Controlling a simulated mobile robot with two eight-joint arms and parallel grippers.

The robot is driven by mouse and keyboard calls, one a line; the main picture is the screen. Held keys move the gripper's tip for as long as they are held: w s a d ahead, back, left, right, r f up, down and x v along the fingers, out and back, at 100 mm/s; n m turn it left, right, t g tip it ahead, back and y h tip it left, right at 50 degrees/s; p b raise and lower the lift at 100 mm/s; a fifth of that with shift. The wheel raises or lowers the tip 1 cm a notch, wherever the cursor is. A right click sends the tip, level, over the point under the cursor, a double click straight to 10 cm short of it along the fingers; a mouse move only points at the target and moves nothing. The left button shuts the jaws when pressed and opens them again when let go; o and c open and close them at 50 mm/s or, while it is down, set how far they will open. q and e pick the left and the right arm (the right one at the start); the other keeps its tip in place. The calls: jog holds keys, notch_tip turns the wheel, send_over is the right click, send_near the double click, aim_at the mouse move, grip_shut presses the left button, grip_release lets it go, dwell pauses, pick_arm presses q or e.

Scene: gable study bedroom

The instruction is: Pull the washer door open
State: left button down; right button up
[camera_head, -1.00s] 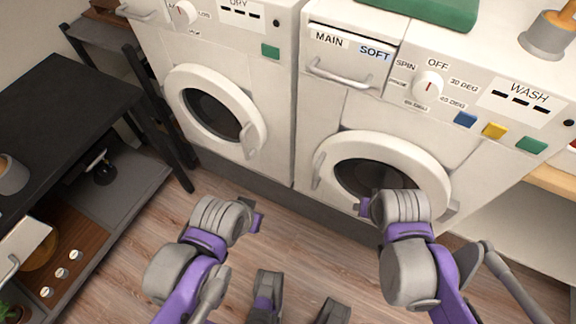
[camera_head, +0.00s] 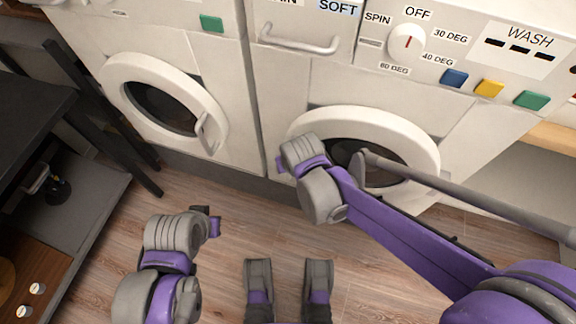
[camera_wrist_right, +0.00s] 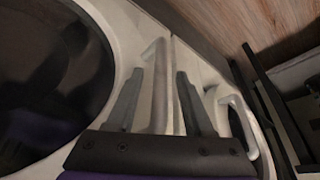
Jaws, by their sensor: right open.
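The washer (camera_head: 465,120) is the white machine marked WASH on the right in the head view. Its round door (camera_head: 425,140) looks closed, with a white ring around dark glass. My right gripper (camera_head: 281,165) is at the left side of this door and covers its handle in the head view. In the right wrist view, the pale door handle (camera_wrist_right: 160,85) stands between the two open fingers, apart from a clear grip. My left gripper (camera_head: 211,220) is over the floor at lower left, away from the washer; its finger opening is unclear.
The dryer (camera_head: 230,70) stands left of the washer, its round door closed, with a handle (camera_head: 207,133) facing the washer side. A dark table (camera_head: 30,105) and low shelf (camera_head: 85,225) are at the left. Wooden floor (camera_head: 225,265) in front is clear.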

jog(key=shift+x, duration=1.05)
grip_shut()
dwell(0.7)
